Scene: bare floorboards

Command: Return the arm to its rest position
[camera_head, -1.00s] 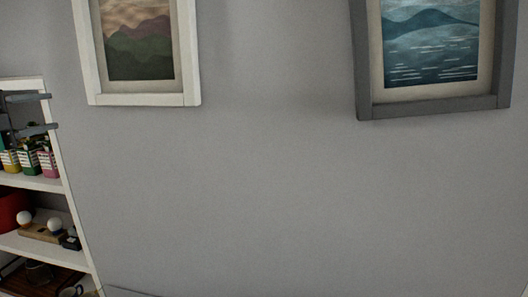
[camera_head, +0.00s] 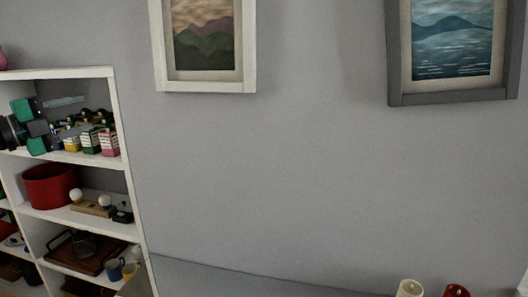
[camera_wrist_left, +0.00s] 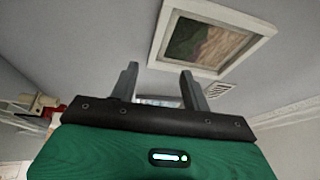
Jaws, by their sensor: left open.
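My left gripper (camera_head: 78,114) is at the left of the head view, in front of the shelf's upper part. Its green and black body and grey fingers show, and the fingers point right. In the left wrist view the two fingers (camera_wrist_left: 160,72) stand well apart with nothing between them, above the green gripper body. My right gripper is in neither view.
A white shelf (camera_head: 130,180) stands at left with several small cartons (camera_head: 90,141), a red pot (camera_head: 50,186), a wooden tray (camera_head: 85,255) and mugs. Framed pictures (camera_head: 160,50) (camera_head: 396,60) hang on the bare grey wall. Two candles (camera_head: 409,288) (camera_head: 456,291) show at the bottom right.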

